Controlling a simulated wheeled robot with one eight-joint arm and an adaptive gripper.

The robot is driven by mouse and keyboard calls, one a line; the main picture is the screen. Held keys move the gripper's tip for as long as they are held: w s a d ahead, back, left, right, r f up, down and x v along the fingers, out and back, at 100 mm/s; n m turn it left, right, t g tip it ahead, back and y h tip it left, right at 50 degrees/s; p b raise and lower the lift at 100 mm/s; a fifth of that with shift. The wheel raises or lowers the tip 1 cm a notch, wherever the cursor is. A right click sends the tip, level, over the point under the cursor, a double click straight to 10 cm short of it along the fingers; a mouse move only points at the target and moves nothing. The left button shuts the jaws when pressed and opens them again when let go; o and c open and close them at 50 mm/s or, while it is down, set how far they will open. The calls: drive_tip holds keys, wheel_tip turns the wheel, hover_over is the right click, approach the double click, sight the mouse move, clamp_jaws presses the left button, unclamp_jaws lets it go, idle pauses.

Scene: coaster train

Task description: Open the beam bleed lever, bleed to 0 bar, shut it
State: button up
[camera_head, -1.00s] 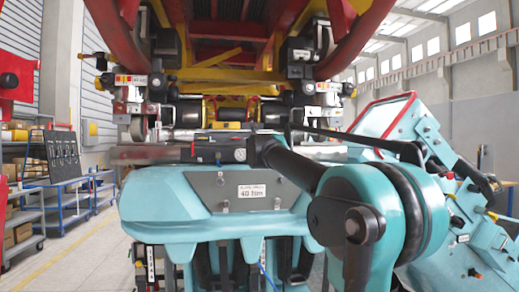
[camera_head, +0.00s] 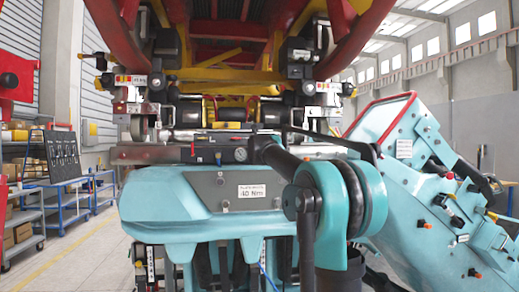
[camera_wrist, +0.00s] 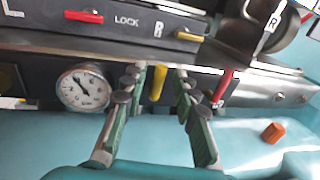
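A dark panel strip holds a round white pressure gauge (camera_wrist: 85,88), a yellow lever (camera_wrist: 158,83) and a red lever (camera_wrist: 222,88). No readable label tells me which is the bleed lever. The gauge needle points to the upper left; its numbers are too small to read. My gripper (camera_wrist: 160,80) is open, its two fingers reaching up to either side of the yellow lever. I cannot tell whether they touch it. In the head view the gauge (camera_head: 240,154) shows on the strip above the teal housing (camera_head: 170,205); my arm hides the gripper there.
Above the strip is another dark bar with a red lever (camera_wrist: 84,16) marked LOCK and a yellow lever (camera_wrist: 190,36). An orange knob (camera_wrist: 273,132) sits on the teal surface at right. A teal console (camera_head: 415,190) stands right; shelves and blue carts (camera_head: 65,190) stand left.

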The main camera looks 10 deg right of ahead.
clamp_jaws()
drive_tip(key=shift+d, duration=0.1)
drive_tip(key=m, duration=0.2)
drive_tip(key=d+m, duration=0.1)
drive_tip(key=shift+m+g, duration=0.4)
drive_tip(key=m, duration=0.1)
drive_tip(key=d+m, duration=0.1)
drive_tip(key=m+y, duration=0.1)
drive_tip(key=m, duration=0.1)
drive_tip(key=shift+d+f+g, duration=0.2)
drive_tip(key=shift+f+g, duration=0.1)
drive_tip(key=m, duration=0.2)
drive_tip(key=d+f+m+y, duration=0.1)
drive_tip(key=m, duration=0.1)
drive_tip(key=shift+s+f+m, duration=0.1)
drive_tip(key=shift+m, duration=0.2)
drive_tip(key=shift+d+f+m+y, duration=0.1)
drive_tip(key=shift+f+m+y, duration=0.3)
drive_tip(key=shift+m, duration=0.4)
drive_tip(key=shift+d+f+m+y, duration=0.1)
drive_tip(key=shift+f+m+y, duration=0.1)
drive_tip(key=shift+m+y, duration=0.45)
drive_tip(key=shift+m, duration=0.25)
drive_tip(key=shift+o, duration=1)
unclamp_jaws()
